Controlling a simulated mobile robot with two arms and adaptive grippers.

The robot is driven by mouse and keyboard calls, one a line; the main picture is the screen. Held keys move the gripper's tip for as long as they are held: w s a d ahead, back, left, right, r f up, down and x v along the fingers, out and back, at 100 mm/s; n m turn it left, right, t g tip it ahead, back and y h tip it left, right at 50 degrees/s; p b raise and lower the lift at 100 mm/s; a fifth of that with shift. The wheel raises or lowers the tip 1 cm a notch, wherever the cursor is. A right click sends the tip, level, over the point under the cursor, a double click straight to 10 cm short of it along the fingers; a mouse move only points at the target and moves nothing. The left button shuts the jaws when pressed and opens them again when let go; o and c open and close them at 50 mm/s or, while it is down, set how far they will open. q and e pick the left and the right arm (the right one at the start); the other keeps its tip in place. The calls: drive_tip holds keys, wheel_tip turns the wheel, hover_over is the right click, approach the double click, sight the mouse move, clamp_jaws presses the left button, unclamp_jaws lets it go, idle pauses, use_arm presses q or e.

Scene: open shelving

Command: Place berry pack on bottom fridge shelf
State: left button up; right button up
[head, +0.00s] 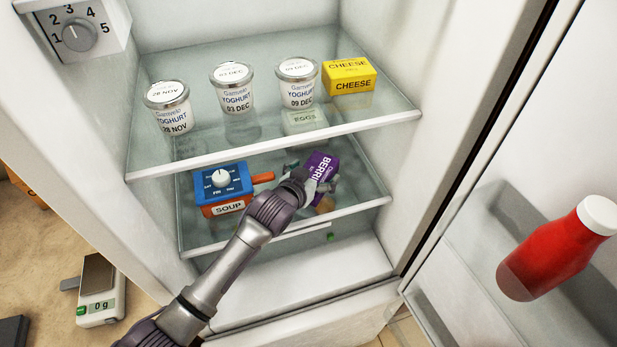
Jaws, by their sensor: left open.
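The purple berry pack (322,164) is at the right of the lower glass shelf (362,203) in the head view, tilted in the picture. My left gripper (322,188) is open at the near side of the pack. My wrist and the fingers hide part of the pack, and I cannot tell if the fingers touch it or if its base rests on the glass. My right gripper is not in view.
Yoghurt jars (235,90) and yellow cheese (348,77) stand on the upper shelf. An eggs box (305,119) shows through the glass. A red bottle (555,252) is in the door.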

use_arm(q)
drive_tip(key=b+v, duration=0.1)
drive_tip(key=v, duration=1.1)
